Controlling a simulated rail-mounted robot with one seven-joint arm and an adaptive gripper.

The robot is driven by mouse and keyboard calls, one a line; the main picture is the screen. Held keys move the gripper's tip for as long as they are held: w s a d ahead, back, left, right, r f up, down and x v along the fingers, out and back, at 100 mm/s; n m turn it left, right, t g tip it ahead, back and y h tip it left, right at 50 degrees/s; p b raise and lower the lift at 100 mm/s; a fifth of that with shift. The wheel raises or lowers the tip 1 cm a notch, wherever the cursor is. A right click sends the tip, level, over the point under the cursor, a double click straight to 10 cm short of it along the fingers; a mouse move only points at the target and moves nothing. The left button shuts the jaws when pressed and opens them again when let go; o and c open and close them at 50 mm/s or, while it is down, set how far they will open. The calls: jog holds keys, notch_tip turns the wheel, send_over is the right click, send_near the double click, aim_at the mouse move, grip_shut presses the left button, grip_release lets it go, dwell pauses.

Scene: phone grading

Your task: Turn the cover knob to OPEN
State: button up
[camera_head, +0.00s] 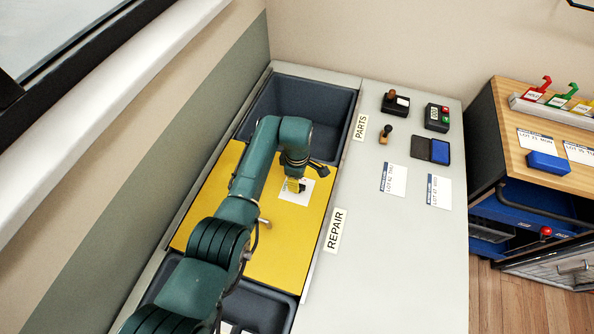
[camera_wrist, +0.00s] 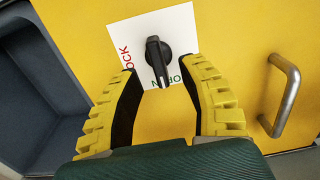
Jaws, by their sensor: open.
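The cover knob (camera_wrist: 157,60) is black with a raised grip bar. It sits on a white label (camera_wrist: 185,25) with red LOCK at the left and green OPEN at the lower edge. In the wrist view the bar stands nearly upright; which end is its pointer I cannot tell. The label lies on the yellow cover (camera_head: 205,205), which appears closed. My gripper (camera_wrist: 161,72) is open, with a yellow-padded finger on each side of the knob's lower part and gaps visible between. In the head view my gripper (camera_head: 294,185) hides the knob over the label (camera_head: 299,194).
A metal handle (camera_wrist: 288,97) stands up from the cover right of my gripper in the wrist view. The dark PARTS bin (camera_head: 335,105) lies beyond the cover. Stamps, a pad and cards (camera_head: 393,180) lie on the grey counter (camera_head: 400,260) at the right; its front is clear.

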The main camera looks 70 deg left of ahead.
notch_tip(320, 180, up, 9)
jog(key=shift+f, duration=0.2)
dwell(0.5)
